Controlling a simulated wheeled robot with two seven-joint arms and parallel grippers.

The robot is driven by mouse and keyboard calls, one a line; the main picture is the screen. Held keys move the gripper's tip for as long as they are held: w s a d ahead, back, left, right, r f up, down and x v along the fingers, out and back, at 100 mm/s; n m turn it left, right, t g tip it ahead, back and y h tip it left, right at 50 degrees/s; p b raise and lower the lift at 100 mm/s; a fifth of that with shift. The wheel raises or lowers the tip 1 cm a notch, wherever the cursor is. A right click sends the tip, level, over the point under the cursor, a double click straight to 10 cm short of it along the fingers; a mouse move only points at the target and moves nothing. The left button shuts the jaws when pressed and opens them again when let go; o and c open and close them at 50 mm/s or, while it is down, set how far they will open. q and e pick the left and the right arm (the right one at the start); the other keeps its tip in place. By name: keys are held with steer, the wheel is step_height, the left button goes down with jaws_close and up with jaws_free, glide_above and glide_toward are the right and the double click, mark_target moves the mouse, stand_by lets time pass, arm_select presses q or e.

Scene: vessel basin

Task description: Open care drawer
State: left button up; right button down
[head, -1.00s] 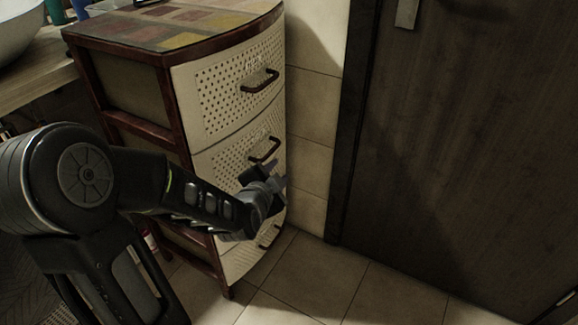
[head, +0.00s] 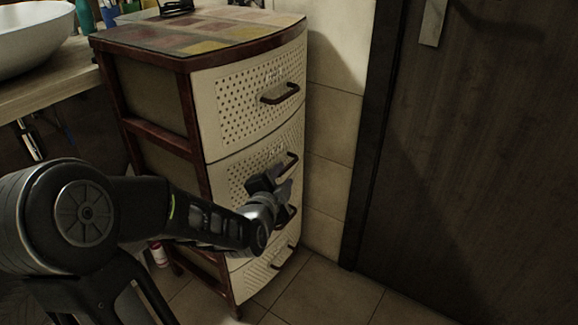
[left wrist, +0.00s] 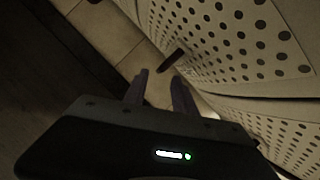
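A drawer cabinet with cream perforated fronts and a reddish-brown frame (head: 189,115) stands in the middle of the head view. Its several drawers look shut. The top drawer's dark handle (head: 280,93) is clear of my arm. The second drawer's handle (head: 289,162) is just above my left gripper (head: 284,184). A lower handle (head: 287,214) is partly hidden by the gripper, and the bottom handle (head: 283,258) is visible. In the left wrist view the fingers (left wrist: 160,77) are apart and empty, with a dark handle (left wrist: 172,61) just beyond them. My right gripper is out of view.
A dark door (head: 470,150) stands to the right, with a tiled wall strip (head: 335,125) between it and the cabinet. A counter (head: 60,80) with a white basin (head: 30,40) is at the left. The floor tiles (head: 330,295) in front are clear.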

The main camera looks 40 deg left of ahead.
mark_target(288, 166)
arm_select(q)
steer(key=b+x, duration=0.1)
steer(key=x, duration=0.5)
steer(key=shift+f, duration=0.2)
steer(key=shift+w+a+b, duration=0.1)
steer(key=shift+w+b, duration=0.2)
steer(key=shift+w, duration=0.1)
steer(key=shift+c, duration=0.2)
jaws_close()
stand_by(0.6)
